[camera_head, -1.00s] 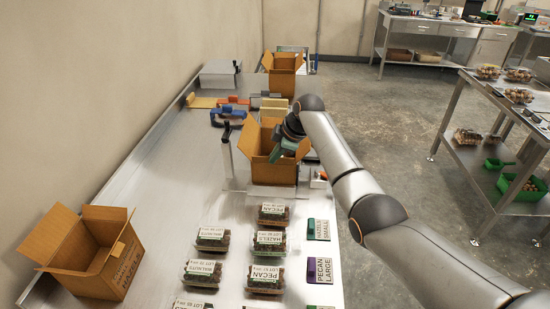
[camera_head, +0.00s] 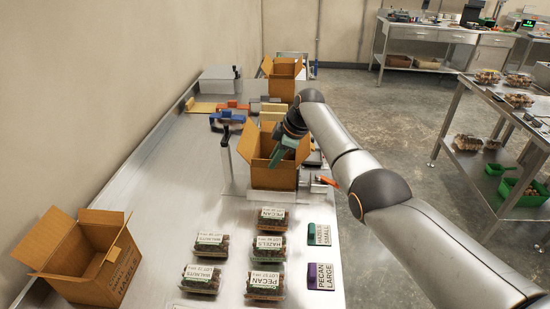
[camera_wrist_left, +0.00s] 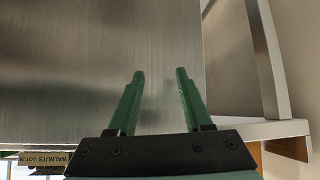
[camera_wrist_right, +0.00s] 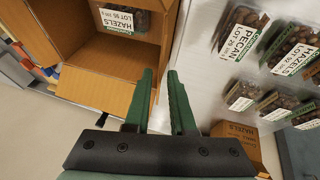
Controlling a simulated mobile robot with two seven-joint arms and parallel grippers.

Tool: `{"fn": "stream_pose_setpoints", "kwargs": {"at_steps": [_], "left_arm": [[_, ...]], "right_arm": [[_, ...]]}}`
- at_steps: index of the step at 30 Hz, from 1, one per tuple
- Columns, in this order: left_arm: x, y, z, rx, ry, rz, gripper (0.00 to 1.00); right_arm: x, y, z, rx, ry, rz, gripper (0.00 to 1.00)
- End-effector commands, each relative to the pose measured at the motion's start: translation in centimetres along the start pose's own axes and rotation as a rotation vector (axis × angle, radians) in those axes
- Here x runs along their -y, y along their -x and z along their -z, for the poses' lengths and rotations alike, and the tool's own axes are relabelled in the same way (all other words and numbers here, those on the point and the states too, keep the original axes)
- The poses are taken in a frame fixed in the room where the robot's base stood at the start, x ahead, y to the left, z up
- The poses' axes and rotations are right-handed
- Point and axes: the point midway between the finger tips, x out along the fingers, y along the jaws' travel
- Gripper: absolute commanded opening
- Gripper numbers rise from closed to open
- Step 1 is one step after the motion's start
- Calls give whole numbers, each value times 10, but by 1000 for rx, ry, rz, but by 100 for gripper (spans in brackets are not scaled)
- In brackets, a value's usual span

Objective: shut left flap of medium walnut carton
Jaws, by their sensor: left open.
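An open brown carton (camera_head: 272,178) stands mid-table in the head view, flaps raised, its left flap (camera_head: 247,140) upright. I read no walnut label on it; in the right wrist view a clamshell labelled HAZELS (camera_wrist_right: 125,20) lies inside a carton (camera_wrist_right: 105,70). My right gripper (camera_head: 277,158), with green fingers, is at this carton's opening. In the right wrist view its fingers (camera_wrist_right: 160,72) are apart beside the carton's edge; I cannot tell whether they touch it. My left gripper (camera_wrist_left: 160,72) is open and empty above a bare steel surface, outside the head view.
A second open carton (camera_head: 110,275) stands at the lower left, and another (camera_head: 283,85) at the far end. Several labelled clamshells (camera_head: 268,248) stand in front of the middle carton. Coloured tools (camera_head: 228,117) lie behind it.

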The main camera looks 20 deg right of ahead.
Motion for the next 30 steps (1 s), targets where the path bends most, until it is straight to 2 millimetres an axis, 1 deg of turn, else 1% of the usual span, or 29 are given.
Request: {"fn": "stream_pose_setpoints", "kwargs": {"at_steps": [1, 2, 3, 11, 17, 23, 26, 30], "left_arm": [[0, 0, 0, 0, 0, 0, 50], [0, 0, 0, 0, 0, 0, 50], [0, 0, 0, 0, 0, 0, 50], [0, 0, 0, 0, 0, 0, 50], [0, 2, 2, 0, 0, 0, 50], [0, 2, 2, 0, 0, 0, 50], [0, 1, 1, 0, 0, 0, 50], [0, -2, -2, 0, 0, 0, 50]], "right_arm": [[0, 0, 0, 0, 0, 0, 30], [0, 0, 0, 0, 0, 0, 33], [0, 0, 0, 0, 0, 0, 34], [0, 1, 0, 0, 0, 1, 34], [-1, 13, 0, -1, -1, -2, 34], [-1, 38, 0, -1, 0, -5, 34], [-1, 56, -1, -1, 1, -6, 34], [-1, 86, 0, -1, 1, -5, 34]]}}
